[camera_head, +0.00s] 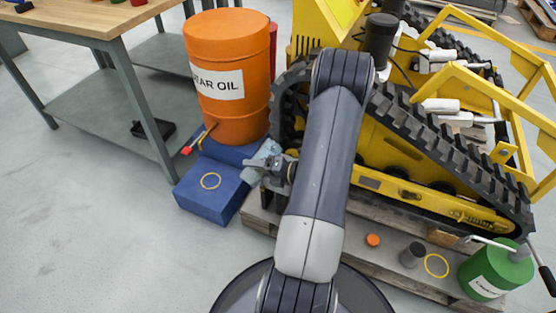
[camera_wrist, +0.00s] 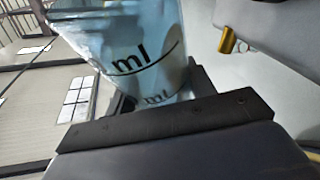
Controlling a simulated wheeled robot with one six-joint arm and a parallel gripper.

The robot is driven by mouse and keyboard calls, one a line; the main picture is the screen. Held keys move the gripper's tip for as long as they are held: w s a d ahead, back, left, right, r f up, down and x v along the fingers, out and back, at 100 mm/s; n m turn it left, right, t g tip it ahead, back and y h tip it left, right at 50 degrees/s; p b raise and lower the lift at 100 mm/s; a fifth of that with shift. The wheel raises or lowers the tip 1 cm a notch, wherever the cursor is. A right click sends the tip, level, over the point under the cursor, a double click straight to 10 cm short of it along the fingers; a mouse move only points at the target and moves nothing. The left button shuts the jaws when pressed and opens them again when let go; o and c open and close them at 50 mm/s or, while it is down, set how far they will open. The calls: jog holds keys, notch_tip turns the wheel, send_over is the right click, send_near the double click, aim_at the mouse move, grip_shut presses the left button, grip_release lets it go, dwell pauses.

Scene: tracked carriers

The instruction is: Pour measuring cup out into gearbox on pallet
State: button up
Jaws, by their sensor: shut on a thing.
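My gripper (camera_head: 276,168) is shut on the measuring cup (camera_head: 262,156), a clear, bluish cup beside the front edge of the blue box. The cup fills the upper middle of the wrist view (camera_wrist: 140,45), with dark "ml" markings, and the dark fingers (camera_wrist: 165,125) are against its near side. In the head view it looks tilted; I cannot tell how full it is. The pallet (camera_head: 345,245) lies under the yellow tracked carrier. I cannot clearly pick out the gearbox; my arm hides part of the pallet.
The yellow tracked carrier (camera_head: 400,150) is close right. A grey cylinder (camera_head: 412,255), orange cap (camera_head: 373,240) and green can (camera_head: 495,272) stand on the pallet. A workbench (camera_head: 90,20) is left.

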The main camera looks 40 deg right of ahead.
jog(key=shift+f+m, duration=0.15)
jog(key=shift+m, duration=0.15)
jog(key=shift+d+m+y+p, duration=0.1)
jog(key=shift+m+y+p, duration=0.4)
jog(key=shift+m+p, duration=0.25)
dwell(2.1)
jog(key=shift+d+r+m+t+y+p, duration=0.25)
jog(key=shift+r+m+t+p, duration=0.4)
jog(key=shift+p, duration=0.7)
dwell(2.7)
jog(key=f+b, duration=0.1)
jog(key=f+n+b, duration=0.1)
jog(key=b, duration=0.1)
jog(key=shift+a+g, duration=0.25)
jog(key=shift+g, duration=0.1)
jog(key=shift+n+b, duration=0.5)
jog(key=shift+b, duration=0.2)
jog(key=shift+a+r+h, duration=0.1)
jog(key=shift+r+h, duration=0.2)
jog(key=shift+h, duration=0.25)
jog(key=shift+n, duration=0.3)
